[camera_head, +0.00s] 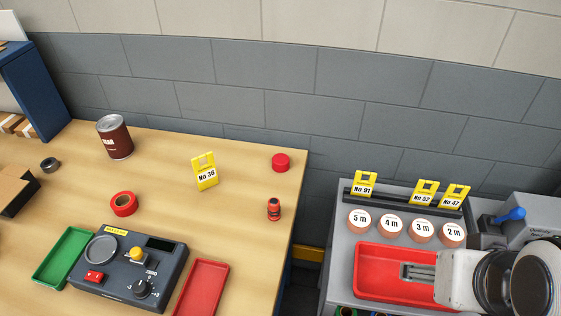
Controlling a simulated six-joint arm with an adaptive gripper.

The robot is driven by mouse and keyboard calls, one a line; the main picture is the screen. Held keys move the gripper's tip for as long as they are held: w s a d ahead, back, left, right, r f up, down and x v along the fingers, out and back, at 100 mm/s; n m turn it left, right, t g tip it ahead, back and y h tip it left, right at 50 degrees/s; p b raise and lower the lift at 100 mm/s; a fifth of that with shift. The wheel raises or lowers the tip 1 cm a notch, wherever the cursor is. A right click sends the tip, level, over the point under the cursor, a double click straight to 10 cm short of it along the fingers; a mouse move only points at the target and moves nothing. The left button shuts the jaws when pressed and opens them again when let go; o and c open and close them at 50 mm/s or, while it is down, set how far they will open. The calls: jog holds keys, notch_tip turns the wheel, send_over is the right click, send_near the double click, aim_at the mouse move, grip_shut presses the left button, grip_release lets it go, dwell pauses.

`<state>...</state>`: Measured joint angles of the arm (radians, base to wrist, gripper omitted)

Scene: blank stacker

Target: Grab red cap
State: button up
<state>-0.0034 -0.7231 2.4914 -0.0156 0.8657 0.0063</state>
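A red cap (281,162), short and round, sits on the wooden table near its far right corner. A small dark red bottle or can (274,209) stands a little nearer, apart from the cap. My gripper (404,271) is at the lower right, over the red tray on the grey machine, well to the right of the cap. Its fingers point left and are small in view, so I cannot tell how far they are parted. I see nothing held in it.
On the wooden table (235,235) are a yellow tag (205,172), a brown can (115,137), red tape (124,204), a control box (130,265), a green tray (62,257) and a red tray (201,290). A gap separates the table from the grey machine (340,240) with its numbered discs.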

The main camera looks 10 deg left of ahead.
jog(key=w+n+t, duration=0.2)
jog(key=w+t, duration=0.1)
jog(key=w, duration=1.4)
jog(key=w+a+f+n+t+y, duration=0.1)
jog(key=w+a, duration=0.2)
jog(key=w, duration=0.4)
jog(key=w+a+f+n+y, duration=0.1)
jog(key=w+a+f+n, duration=0.15)
jog(key=w, duration=0.35)
jog(key=n+g+y, duration=0.1)
jog(key=n+y, duration=0.4)
jog(key=y, duration=0.3)
send_near(286, 162)
jog(key=shift+m, duration=0.25)
jog(key=x, duration=0.4)
jog(key=shift+w+r, duration=0.1)
jog(key=shift+w, duration=0.25)
jog(key=shift+s+a, duration=0.1)
jog(key=shift+a, duration=0.15)
jog(key=shift+x, duration=1.3)
jog(key=shift+a, duration=0.1)
jog(key=shift+f+x, duration=0.2)
jog(key=shift+x, duration=2.35)
